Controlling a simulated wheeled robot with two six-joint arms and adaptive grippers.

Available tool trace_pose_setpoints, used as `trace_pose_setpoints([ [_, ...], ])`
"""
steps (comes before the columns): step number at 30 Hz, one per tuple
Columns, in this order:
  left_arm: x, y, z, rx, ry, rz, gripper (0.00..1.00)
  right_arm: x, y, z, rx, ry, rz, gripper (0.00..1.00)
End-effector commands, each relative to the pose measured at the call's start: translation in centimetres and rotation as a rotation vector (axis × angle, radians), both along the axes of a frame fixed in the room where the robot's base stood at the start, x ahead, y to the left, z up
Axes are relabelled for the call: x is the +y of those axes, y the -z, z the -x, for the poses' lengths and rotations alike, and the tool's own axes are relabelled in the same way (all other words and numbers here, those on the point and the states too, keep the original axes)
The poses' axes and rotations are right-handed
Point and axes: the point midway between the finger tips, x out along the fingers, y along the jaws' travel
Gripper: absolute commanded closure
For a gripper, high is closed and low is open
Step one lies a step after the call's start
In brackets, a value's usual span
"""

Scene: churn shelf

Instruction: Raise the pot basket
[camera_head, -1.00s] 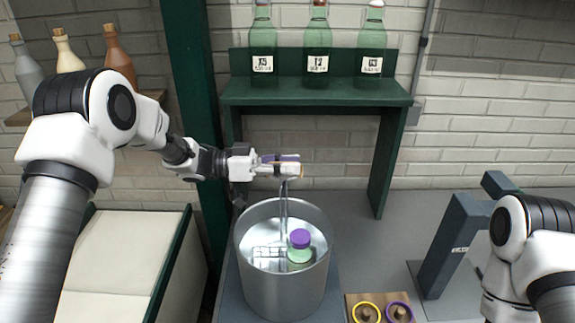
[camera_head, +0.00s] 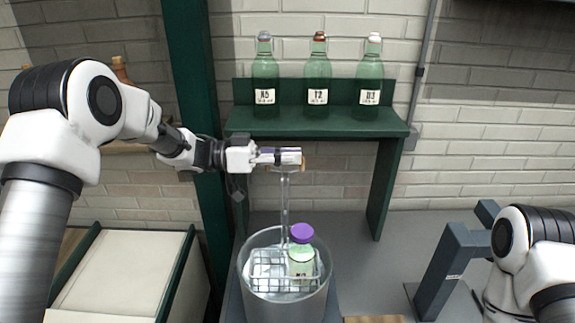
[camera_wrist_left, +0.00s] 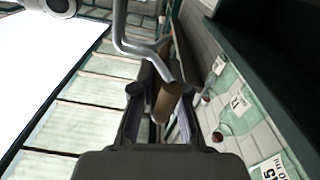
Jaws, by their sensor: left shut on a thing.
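My left gripper (camera_head: 290,157) is shut on the handle of the pot basket, above the pot. The wire basket (camera_head: 264,268) hangs from a tall metal stem and sits near the rim inside the metal pot (camera_head: 283,308). A green bottle with a purple cap (camera_head: 301,233) stands in the basket, its cap above the rim. In the left wrist view the brown handle grip (camera_wrist_left: 168,101) lies between the fingers, with the bent metal stem beyond it. My right arm shows at the right, but its gripper is not visible.
A green shelf (camera_head: 318,124) with three labelled green bottles (camera_head: 317,80) stands behind the pot. A dark grey stand (camera_head: 445,270) is at right. A cream-topped bin (camera_head: 125,270) is at lower left. The grey counter between shelf and stand is clear.

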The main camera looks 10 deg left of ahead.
Motion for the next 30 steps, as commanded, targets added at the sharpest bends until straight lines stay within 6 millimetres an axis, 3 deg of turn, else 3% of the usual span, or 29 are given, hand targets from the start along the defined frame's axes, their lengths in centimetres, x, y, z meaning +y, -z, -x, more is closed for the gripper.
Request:
trace_pose_setpoints([
  [3,0.0,-1.5,0.0,-0.003,0.001,0.004,1.00,0.0,-0.8,0.0,0.000,0.000,0.000,0.44],
  [14,0.0,-1.5,0.0,-0.001,0.001,0.003,1.00,0.0,-0.7,0.0,0.000,0.000,0.000,0.44],
  [15,0.0,-1.5,0.0,-0.001,0.001,0.003,0.72,0.0,-0.7,0.0,0.000,0.000,0.000,0.44],
  [16,0.0,-1.5,0.0,0.000,0.002,0.002,0.63,0.0,-0.7,0.0,0.000,0.000,0.000,0.44],
  [26,0.2,-1.4,0.0,0.000,0.001,0.002,0.63,0.0,-0.7,0.0,0.000,0.000,0.000,0.44],
  [30,1.9,-1.5,0.3,-0.001,-0.002,0.005,0.63,0.0,-0.7,0.0,0.000,0.000,0.000,0.44],
])
